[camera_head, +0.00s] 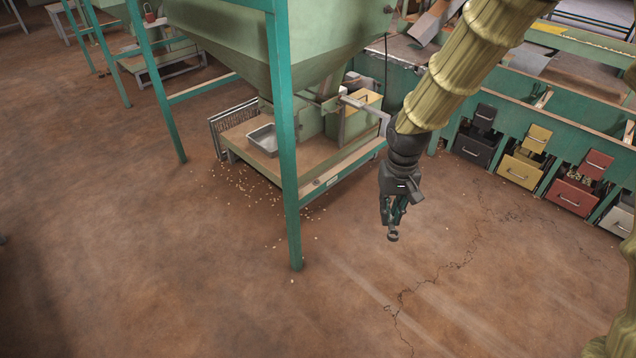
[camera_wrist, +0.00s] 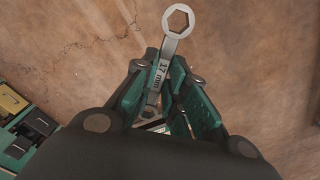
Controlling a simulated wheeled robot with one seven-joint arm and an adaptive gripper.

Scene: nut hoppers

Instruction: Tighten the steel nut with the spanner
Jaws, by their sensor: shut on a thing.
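My gripper (camera_wrist: 163,88) is shut on the spanner (camera_wrist: 165,62). The spanner is grey metal, marked 17 mm, with a ring end (camera_wrist: 178,21) that sticks out beyond the fingertips in the wrist view. Its other end lies back between the fingers and is partly covered. In the head view my gripper (camera_head: 392,222) hangs over open floor, right of the hopper stand, with the spanner's ring end (camera_head: 393,237) pointing down. I cannot make out the steel nut in either view.
A green hopper (camera_head: 290,45) stands on teal legs (camera_head: 290,190), left of my gripper. A low wooden platform with a metal tray (camera_head: 263,139) sits under it. Coloured bins, including a yellow one (camera_head: 520,172), line the right. The cracked floor in front is clear.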

